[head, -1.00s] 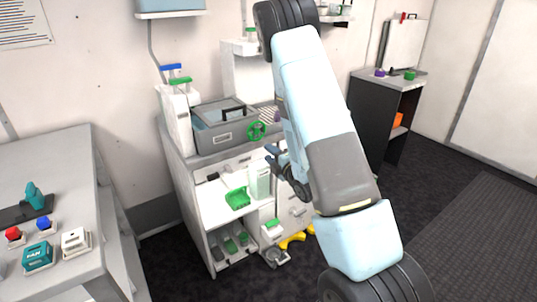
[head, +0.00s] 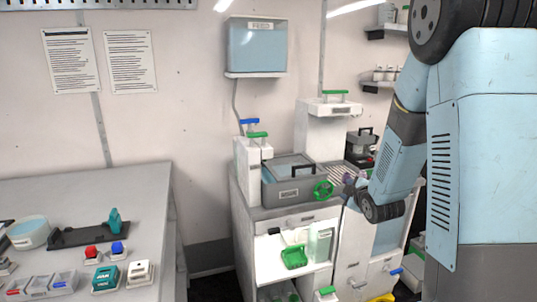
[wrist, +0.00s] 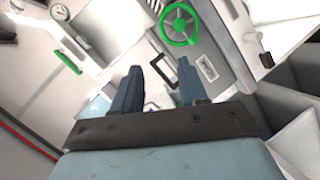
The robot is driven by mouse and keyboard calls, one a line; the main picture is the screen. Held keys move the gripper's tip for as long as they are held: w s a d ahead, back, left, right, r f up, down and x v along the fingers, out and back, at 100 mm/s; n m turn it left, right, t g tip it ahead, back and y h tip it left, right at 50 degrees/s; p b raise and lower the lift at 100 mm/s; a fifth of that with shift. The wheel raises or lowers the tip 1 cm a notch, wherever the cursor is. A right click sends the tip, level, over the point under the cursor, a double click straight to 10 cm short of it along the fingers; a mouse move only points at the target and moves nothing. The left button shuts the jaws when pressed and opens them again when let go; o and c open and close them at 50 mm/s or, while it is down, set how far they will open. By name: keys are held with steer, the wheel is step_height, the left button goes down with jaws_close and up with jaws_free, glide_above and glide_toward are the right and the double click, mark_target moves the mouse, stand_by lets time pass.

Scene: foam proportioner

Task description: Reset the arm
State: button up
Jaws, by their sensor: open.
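My gripper (wrist: 155,90) is open in the wrist view, with its two dark blue fingers apart and nothing between them. In the head view my gripper (head: 350,184) is small and partly hidden, just right of the green handwheel (head: 323,190). The handwheel also shows in the wrist view (wrist: 180,24), beyond the fingertips and apart from them. My arm fills the right side of the head view, bent down toward the machine.
A grey lidded box (head: 292,178) stands on the white cabinet beside the handwheel. A feed tank (head: 257,46) hangs on the wall. A grey table (head: 85,195) at left holds buttons and small bins. A green tray (head: 293,257) sits on the cabinet's lower shelf.

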steer(key=s+a+r+m+g, duration=0.1)
steer(key=s+r+m+g, duration=0.2)
steer(key=s, duration=0.8)
steer(key=s+a+r+m+g, duration=0.1)
steer(key=s+r+m+g, duration=0.1)
steer(key=s+r+m, duration=0.4)
steer(key=s+r+m+g+h, duration=0.1)
steer(key=s+r+m+g, duration=0.2)
steer(key=s, duration=1.3)
step_height(320, 180, up, 4)
steer(key=shift+s+a+f+m+g, duration=0.3)
steer(key=shift+s+a+m, duration=0.1)
steer(key=shift+m, duration=0.5)
steer(key=shift+c, duration=0.3)
